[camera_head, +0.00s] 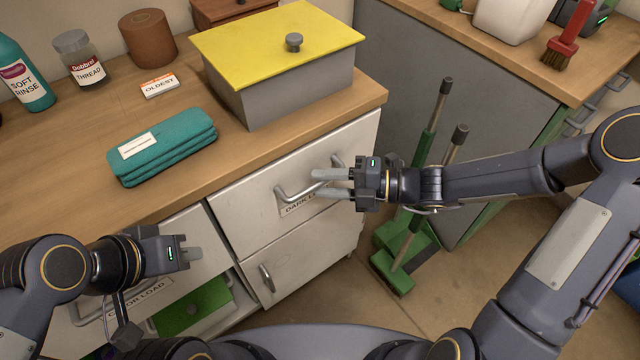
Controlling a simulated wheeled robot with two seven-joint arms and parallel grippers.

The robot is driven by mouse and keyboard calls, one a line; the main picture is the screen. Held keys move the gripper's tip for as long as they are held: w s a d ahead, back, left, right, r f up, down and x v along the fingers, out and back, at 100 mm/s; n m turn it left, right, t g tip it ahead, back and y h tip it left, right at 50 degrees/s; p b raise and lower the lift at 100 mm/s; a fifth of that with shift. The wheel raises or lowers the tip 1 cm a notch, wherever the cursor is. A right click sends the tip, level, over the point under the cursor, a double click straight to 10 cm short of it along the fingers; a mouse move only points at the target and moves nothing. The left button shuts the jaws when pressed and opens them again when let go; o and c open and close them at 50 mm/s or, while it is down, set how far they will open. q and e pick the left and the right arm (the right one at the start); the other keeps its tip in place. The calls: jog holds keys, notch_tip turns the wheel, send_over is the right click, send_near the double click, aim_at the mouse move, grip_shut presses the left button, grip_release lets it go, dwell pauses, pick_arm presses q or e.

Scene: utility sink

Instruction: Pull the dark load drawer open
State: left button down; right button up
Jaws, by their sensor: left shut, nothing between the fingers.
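The dark load drawer (245,222) has a white front and looks shut, flush under the wooden counter. Its metal bar handle (289,195) sits above a label that is partly hidden and reads "DARK L". My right gripper (317,183) is at the right part of this handle. Its two fingers are apart, one above and one below the bar in the picture. I cannot tell whether they touch it. My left gripper (192,254) is shut and empty, in front of the color load drawer (150,298), left of the dark load drawer.
A white front with a handle (266,278) is below the dark drawer. Green-handled brooms (424,150) stand right of the cabinet. A yellow-lidded box (275,85) and teal towels (165,148) are on the counter.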

jog(key=shift+w+a+f, duration=0.1)
jog(key=shift+a, duration=0.7)
grip_shut()
